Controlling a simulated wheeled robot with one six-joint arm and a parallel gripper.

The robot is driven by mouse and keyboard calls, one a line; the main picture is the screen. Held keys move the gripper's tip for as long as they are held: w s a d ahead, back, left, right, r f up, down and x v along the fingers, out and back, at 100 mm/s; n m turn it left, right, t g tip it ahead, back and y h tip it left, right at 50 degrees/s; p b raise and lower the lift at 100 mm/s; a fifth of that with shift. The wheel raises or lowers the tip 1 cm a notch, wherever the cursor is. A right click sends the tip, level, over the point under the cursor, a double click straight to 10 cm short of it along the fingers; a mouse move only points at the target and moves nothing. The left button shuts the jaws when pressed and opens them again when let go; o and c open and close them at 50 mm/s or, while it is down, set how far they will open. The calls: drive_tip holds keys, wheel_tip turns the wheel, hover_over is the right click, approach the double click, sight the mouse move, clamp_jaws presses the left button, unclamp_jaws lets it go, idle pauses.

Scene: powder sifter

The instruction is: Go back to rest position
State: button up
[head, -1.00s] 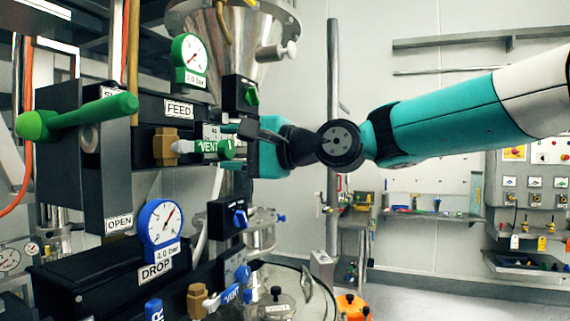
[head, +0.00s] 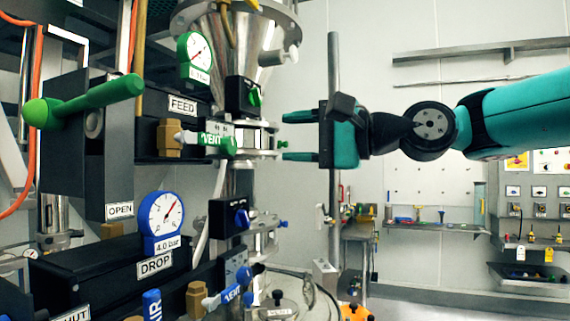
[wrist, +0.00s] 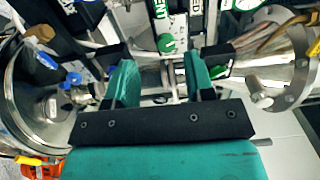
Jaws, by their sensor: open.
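My gripper (head: 300,150) is teal and black, open and empty, pointing left. In the head view it is right of the green VENT handle (head: 215,143), apart from it. In the wrist view my two teal fingers (wrist: 160,80) are spread, with nothing held between them.
A large green lever (head: 90,100), a FEED gauge (head: 196,55) and a blue DROP gauge (head: 165,216) stand at left. A steel hopper (head: 240,40) rises behind. A vertical post (head: 334,80) stands behind my gripper.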

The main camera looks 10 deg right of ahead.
drive_tip(key=s+a+f+n+g+h, duration=0.1)
drive_tip(key=s+f+n+g+h, duration=0.2)
drive_tip(key=f, duration=0.6)
drive_tip(key=s+a+f+n+g+h, duration=0.1)
drive_tip(key=s+f+n+g+h, duration=0.2)
drive_tip(key=s+f, duration=0.5)
drive_tip(key=s+d+f+n+g+h, duration=0.2)
drive_tip(key=s+d+f+n, duration=0.1)
drive_tip(key=f, duration=0.4)
drive_tip(key=s+d+f+n+g+h, duration=0.1)
drive_tip(key=s+f+n, duration=0.3)
drive_tip(key=s+f, duration=0.4)
drive_tip(key=shift+s+d+f+n+g+h+b, duration=0.2)
drive_tip(key=shift+d+f+n+g+h+b, duration=0.15)
drive_tip(key=shift+d+h, duration=0.55)
drive_tip(key=shift+c, duration=0.5)
